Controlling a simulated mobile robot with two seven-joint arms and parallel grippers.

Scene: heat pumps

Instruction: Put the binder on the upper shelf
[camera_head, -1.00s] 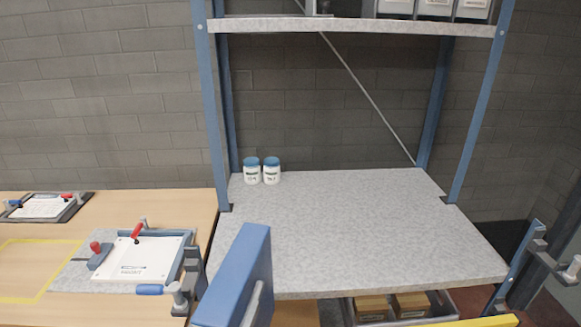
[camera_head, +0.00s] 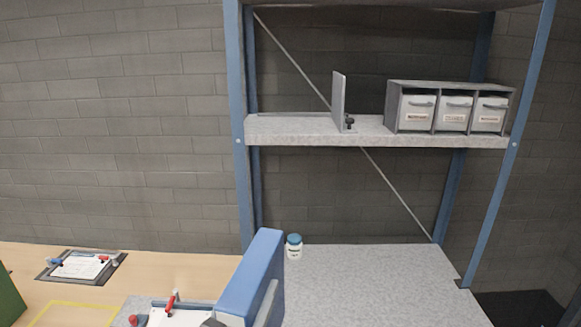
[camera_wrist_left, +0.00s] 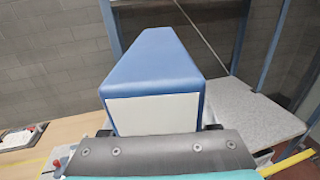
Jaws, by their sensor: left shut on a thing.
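The blue binder (camera_head: 251,275) stands upright at the bottom centre of the head view. It also fills the middle of the left wrist view (camera_wrist_left: 155,65), with its pale end face (camera_wrist_left: 153,114) toward the camera. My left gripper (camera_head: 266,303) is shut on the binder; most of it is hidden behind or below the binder. The upper shelf (camera_head: 280,128) is a speckled grey board between blue posts, above and behind the binder. Its left part is bare up to an upright grey plate (camera_head: 339,100) with a dark knob. My right gripper is not in view.
A grey rack (camera_head: 450,85) of white bins fills the upper shelf's right part. A white jar with a blue lid (camera_head: 294,246) stands on the lower grey worktop (camera_head: 370,280). A clipboard (camera_head: 80,265) lies on the wooden table at left.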

